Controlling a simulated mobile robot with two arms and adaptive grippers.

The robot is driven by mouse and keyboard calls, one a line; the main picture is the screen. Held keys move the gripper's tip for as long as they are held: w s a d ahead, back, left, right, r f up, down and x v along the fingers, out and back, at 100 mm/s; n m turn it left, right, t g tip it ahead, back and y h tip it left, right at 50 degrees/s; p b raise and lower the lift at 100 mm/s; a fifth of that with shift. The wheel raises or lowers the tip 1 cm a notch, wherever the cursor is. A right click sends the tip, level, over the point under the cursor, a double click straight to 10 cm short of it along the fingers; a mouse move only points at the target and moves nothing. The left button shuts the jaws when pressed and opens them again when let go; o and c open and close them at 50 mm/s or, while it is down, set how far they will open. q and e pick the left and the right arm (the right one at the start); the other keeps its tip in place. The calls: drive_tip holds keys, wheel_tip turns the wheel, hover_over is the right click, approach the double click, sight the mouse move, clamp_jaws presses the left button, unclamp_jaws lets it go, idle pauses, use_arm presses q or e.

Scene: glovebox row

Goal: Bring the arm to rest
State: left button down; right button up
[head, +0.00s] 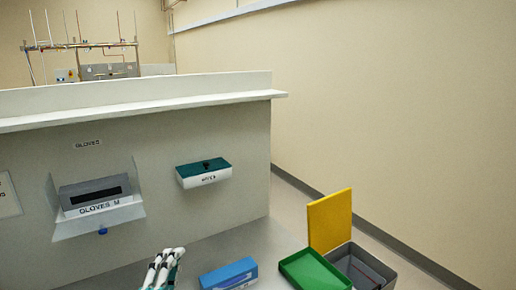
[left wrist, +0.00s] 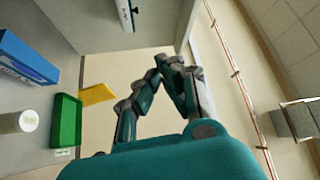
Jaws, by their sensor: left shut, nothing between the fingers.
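My left gripper (head: 172,254) shows at the bottom of the head view, in front of the grey panel and left of a blue box. Its fingers lie close together and hold nothing. In the left wrist view the fingers of this gripper (left wrist: 164,64) meet above the teal palm, with nothing between them. The rest of my left arm is cut off by the lower edge of the head view. My right gripper is in neither view.
The blue box (head: 228,274), a green tray (head: 315,270) and a grey bin (head: 372,268) with an upright yellow panel (head: 330,220) stand at lower right. A glove dispenser (head: 97,190) and a teal-topped box (head: 204,172) are on the panel. A white cylinder (left wrist: 18,122) shows in the wrist view.

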use_arm(q)
drive_tip(key=s+a+f+n+g+y, duration=0.2)
drive_tip(key=s+f+n+g, duration=0.25)
drive_tip(key=f, duration=0.45)
drive_tip(key=s+a+f+n+g+y, duration=0.1)
drive_tip(key=s+a+f+n+g, duration=0.1)
drive_tip(key=s+f+n+g, duration=0.45)
drive_tip(key=s+f+n+g+h, duration=0.1)
drive_tip(key=s+f+n+g, duration=0.3)
drive_tip(key=s+f, duration=0.95)
wheel_tip(320, 180, down, 26)
drive_tip(key=s+m+g+b, duration=0.1)
drive_tip(key=s+g, duration=0.2)
drive_tip(key=s+a+f+b, duration=0.1)
drive_tip(key=s+a+f, duration=0.1)
drive_tip(key=s+f, duration=1.4)
drive_tip(key=shift+a+f+g, duration=0.15)
drive_tip(key=shift+f+g, duration=0.25)
drive_tip(key=shift+f, duration=0.1)
